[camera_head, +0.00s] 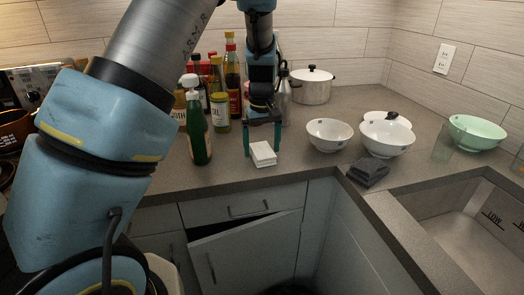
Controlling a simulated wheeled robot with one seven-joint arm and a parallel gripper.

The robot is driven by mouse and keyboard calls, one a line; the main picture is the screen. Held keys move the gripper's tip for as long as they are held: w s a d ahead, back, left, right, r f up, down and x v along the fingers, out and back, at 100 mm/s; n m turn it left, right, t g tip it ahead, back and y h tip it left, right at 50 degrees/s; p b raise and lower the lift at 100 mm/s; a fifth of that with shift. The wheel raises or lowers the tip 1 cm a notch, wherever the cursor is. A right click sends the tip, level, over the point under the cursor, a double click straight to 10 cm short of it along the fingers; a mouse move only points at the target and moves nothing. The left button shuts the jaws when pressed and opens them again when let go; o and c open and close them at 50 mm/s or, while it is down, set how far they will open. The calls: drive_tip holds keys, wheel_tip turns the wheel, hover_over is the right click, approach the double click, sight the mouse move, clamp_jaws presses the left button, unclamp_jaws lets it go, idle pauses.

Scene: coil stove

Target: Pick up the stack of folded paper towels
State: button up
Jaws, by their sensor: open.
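The stack of folded paper towels (263,154) is a small white block lying on the grey counter near its front edge. My gripper (262,150) points down at it from above, with one teal finger at each side of the stack's far part. The jaws are open. I cannot tell whether the fingers touch the towels or how far down they reach along the sides.
A green bottle (198,130) and several sauce bottles stand to the left. A white bowl (329,134), another white bowl (387,138) and dark folded cloths (368,171) are to the right. A pot (312,86) stands behind. The sink (470,225) is at lower right.

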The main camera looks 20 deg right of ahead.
drive_tip(key=shift+f, duration=0.1)
drive_tip(key=c, duration=1.2)
